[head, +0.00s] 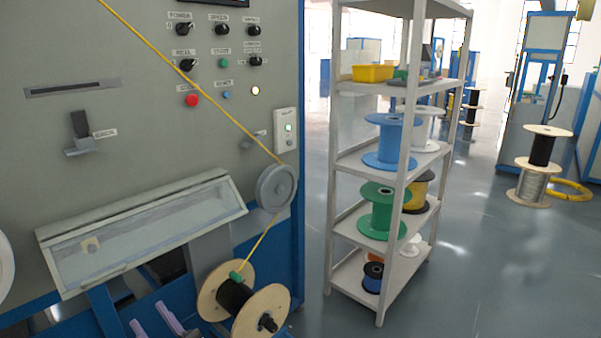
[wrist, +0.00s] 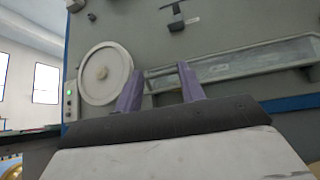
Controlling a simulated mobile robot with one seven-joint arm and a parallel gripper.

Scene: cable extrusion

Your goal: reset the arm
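My gripper (head: 159,322) shows at the bottom left of the head view, with its two purple fingers apart and nothing between them. In the wrist view my gripper (wrist: 158,88) also shows open and empty, with the grey machine (wrist: 230,45) beyond it. In the head view the machine (head: 130,130) fills the left side, with its control panel of knobs and buttons. The gripper is in front of the machine's lower part, below the long clear-covered trough (head: 145,232) and left of the wooden cable reel (head: 243,305). The rest of my arm is not in view.
A yellow cable (head: 190,75) runs down over a grey pulley (head: 276,187) to the reel. A shelf rack (head: 332,200) with several spools stands right of the machine. Open floor (head: 480,270) lies to its right. A large pale wheel (wrist: 105,74) shows in the wrist view.

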